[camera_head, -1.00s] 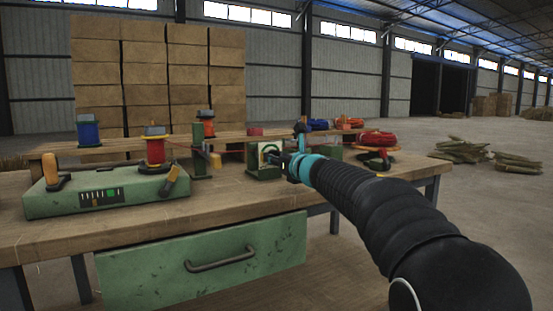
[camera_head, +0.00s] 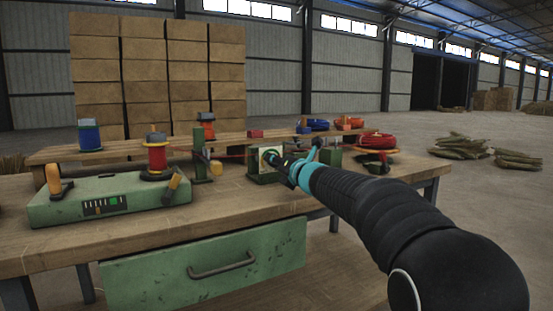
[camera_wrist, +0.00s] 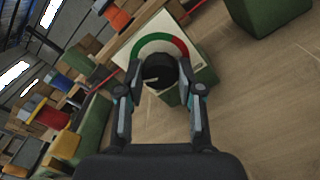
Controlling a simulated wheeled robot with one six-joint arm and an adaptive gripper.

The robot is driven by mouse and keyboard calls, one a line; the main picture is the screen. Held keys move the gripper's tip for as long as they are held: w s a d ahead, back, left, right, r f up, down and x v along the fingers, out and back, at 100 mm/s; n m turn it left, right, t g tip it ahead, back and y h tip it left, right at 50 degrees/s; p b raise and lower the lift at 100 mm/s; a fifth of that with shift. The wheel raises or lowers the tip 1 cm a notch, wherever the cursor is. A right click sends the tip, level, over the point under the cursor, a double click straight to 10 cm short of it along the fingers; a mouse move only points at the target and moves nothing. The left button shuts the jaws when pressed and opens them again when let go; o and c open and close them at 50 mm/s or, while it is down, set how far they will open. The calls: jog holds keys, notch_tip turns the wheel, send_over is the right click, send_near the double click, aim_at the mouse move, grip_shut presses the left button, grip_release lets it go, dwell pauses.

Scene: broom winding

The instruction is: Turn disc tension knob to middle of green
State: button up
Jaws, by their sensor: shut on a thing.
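The disc tension knob (camera_wrist: 160,72) is a round black knob with a light pointer mark. It sits on a white dial plate (camera_wrist: 128,52) with a green and red arc. My gripper (camera_wrist: 160,84) is shut on the knob, one finger on each side, in the wrist view. In the wrist view the pointer mark points toward the lower left, and the green part of the arc lies at the upper left, the red at the upper right. In the head view my gripper (camera_head: 283,164) reaches the dial on its green block (camera_head: 262,179), hiding most of the knob.
A green control box (camera_head: 110,200) with a red spool (camera_head: 157,157) and orange-handled levers stands at left on the wooden bench (camera_head: 225,205). A green post (camera_head: 200,155) stands left of the dial. The bench front is clear.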

jog(key=m+p, duration=0.1)
jog(key=m, duration=0.1)
jog(key=m+p, duration=0.1)
jog(key=m, duration=0.1)
jog(key=m+p, duration=0.1)
jog(key=m, duration=0.1)
jog(key=shift+r+p, duration=0.25)
jog(key=shift+p, duration=0.1)
jog(key=m+p, duration=0.3)
jog(key=m, duration=0.3)
jog(key=shift+f, duration=0.15)
jog(key=o, duration=1.2)
jog(key=shift+c, duration=0.2)
jog(key=v, duration=1.2)
jog(key=shift+m, duration=0.3)
